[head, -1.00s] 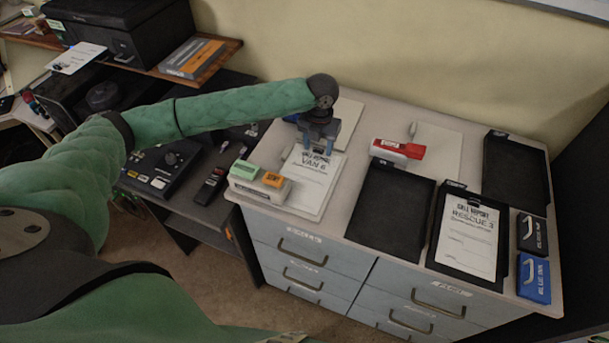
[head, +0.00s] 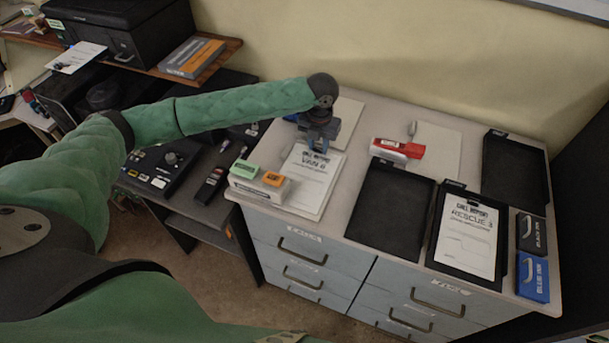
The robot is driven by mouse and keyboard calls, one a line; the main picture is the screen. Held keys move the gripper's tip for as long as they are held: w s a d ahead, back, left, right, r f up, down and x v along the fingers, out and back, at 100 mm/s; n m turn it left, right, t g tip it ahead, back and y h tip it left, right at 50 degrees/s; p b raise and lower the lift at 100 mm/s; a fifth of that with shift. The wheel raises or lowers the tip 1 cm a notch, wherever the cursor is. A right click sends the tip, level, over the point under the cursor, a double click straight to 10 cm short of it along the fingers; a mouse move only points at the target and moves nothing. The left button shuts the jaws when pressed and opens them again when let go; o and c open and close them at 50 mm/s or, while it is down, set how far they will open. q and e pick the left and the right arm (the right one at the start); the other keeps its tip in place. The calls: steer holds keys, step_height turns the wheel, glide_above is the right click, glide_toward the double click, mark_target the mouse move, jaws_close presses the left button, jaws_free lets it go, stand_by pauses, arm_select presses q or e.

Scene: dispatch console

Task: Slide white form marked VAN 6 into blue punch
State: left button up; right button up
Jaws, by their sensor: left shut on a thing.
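The white form marked VAN 6 (head: 309,183) lies face up at the left part of the cabinet top, on what looks like a stack of white sheets. My left gripper (head: 317,146) is at the form's far edge, pointing down, its fingers shut on that edge. The form still lies flat. The gripper hides part of the form's heading. My right gripper is not in view.
A white holder (head: 258,192) with green and orange blocks stands left of the form. A red and white stamp (head: 397,150), an empty black tray (head: 392,212), a tray holding the RESCUE 3 form (head: 467,238) and a blue ink pad (head: 533,278) are to the right.

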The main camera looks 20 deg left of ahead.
mark_target(342, 159)
arm_select(q)
steer(key=shift+p, duration=0.3)
stand_by(0.5)
steer(key=shift+d+r, duration=0.1)
steer(key=shift+d, duration=0.05)
steer(key=shift+d, duration=0.15)
steer(key=shift+s+d+p, duration=0.1)
steer(key=shift+d+p, duration=0.95)
steer(key=shift+d, duration=2.45)
steer(key=shift+r, duration=0.1)
step_height(342, 159, up, 7)
steer(key=p, duration=0.5)
steer(key=shift+p, duration=0.35)
steer(key=shift+r, duration=0.1)
